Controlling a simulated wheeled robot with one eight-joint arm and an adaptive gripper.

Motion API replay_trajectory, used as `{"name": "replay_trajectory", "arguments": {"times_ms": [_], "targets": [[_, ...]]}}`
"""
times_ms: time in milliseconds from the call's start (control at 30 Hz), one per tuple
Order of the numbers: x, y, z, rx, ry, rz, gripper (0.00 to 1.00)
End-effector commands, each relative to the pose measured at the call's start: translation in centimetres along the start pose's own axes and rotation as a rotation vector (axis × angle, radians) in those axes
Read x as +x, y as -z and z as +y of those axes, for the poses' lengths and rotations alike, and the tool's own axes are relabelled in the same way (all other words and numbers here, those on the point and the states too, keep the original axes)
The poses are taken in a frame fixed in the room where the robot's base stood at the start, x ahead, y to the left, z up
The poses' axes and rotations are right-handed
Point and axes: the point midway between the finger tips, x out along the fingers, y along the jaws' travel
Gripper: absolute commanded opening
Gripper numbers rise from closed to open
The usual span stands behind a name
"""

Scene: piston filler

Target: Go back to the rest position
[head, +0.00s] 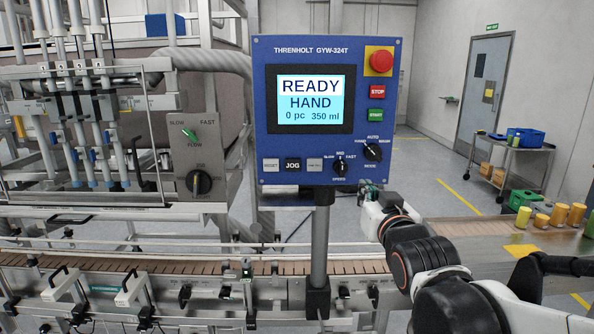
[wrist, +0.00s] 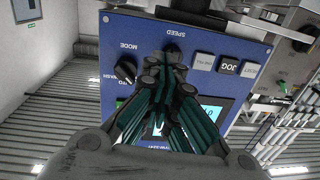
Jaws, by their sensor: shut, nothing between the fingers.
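The blue control panel (head: 262,100) stands on a post in the middle of the head view. Its screen (head: 310,98) reads READY, HAND, 0 pc, 350 ml. In the wrist view my gripper (wrist: 165,62) is shut and empty, in front of the panel. Its fingertips appear just below the SPEED knob (wrist: 173,48), beside the MODE knob (wrist: 125,72), and cover part of the screen; contact cannot be told.
A conveyor (head: 290,268) runs along the front below the panel. The filler's flow control box (head: 208,155) is to the left. Yellow and orange containers (head: 558,214) and a green box (head: 524,200) sit at the right. A trolley (head: 512,150) stands behind, near the door.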

Motion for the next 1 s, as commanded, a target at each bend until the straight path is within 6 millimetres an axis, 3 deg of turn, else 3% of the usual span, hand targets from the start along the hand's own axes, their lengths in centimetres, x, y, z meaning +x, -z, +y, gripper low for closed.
{"name": "replay_trajectory", "arguments": {"times_ms": [133,400,600,733,1000], "targets": [[-4.8,-4.1,2.9,-0.002,-0.067,-0.212,0.00],[-15.9,-15.6,4.2,-0.007,-0.105,-0.643,0.00],[-22.2,-20.5,4.3,-0.003,-0.106,-0.851,0.00],[-23.8,-21.5,4.2,-0.002,-0.104,-0.904,0.00],[-24.0,-21.6,4.2,-0.002,-0.103,-0.912,0.00]]}}
